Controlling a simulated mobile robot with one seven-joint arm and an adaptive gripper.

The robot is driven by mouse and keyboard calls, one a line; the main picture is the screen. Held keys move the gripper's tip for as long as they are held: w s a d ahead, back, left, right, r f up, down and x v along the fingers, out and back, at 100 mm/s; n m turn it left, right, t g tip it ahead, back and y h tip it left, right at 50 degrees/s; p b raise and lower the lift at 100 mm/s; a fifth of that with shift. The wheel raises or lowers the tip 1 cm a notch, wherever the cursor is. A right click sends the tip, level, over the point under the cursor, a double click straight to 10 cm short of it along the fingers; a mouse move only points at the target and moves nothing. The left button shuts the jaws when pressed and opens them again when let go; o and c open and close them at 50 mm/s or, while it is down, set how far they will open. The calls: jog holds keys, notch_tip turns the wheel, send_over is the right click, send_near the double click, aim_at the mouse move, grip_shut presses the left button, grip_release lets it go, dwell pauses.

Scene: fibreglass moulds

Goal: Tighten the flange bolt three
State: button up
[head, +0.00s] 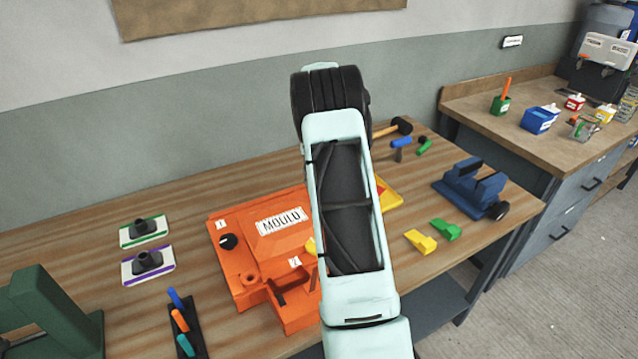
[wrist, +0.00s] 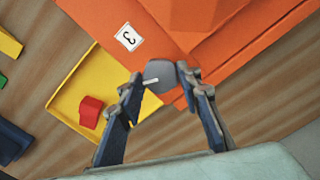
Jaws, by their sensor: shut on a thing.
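The orange mould (head: 262,243) lies on the wooden bench, with its MOULD plate facing up. In the wrist view, a corner of the mould (wrist: 100,12) carries a white label with the number 3 (wrist: 128,36). Beside that label is a grey round bolt head (wrist: 158,71) with a white line on it. My gripper (wrist: 163,84) has its two fingers on either side of this bolt head and is shut on it. In the head view my arm hides bolt three and my gripper. A black knob (head: 228,241) stands near label 1 (head: 221,225).
A yellow tray (wrist: 66,104) with a red block (wrist: 91,112) lies beside the mould corner. A blue vice (head: 470,187), yellow block (head: 421,241) and green block (head: 446,230) stand to the right. A mallet (head: 392,127) lies behind my arm. Bare bench surrounds the left cards.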

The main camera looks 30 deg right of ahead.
jog(key=m, duration=0.7)
jog(key=shift+r, duration=0.1)
jog(key=m, duration=0.4)
jog(key=shift+p, duration=0.4)
jog(key=m, duration=0.3)
jog(key=shift+m, duration=0.3)
jog(key=m+p, duration=0.1)
jog(key=m, duration=0.2)
jog(key=shift+m, duration=0.3)
jog(key=m, duration=0.3)
jog(key=shift+m+p, duration=0.3)
jog(key=m, duration=0.4)
jog(key=shift+p, duration=0.4)
jog(key=shift+m, duration=1.8)
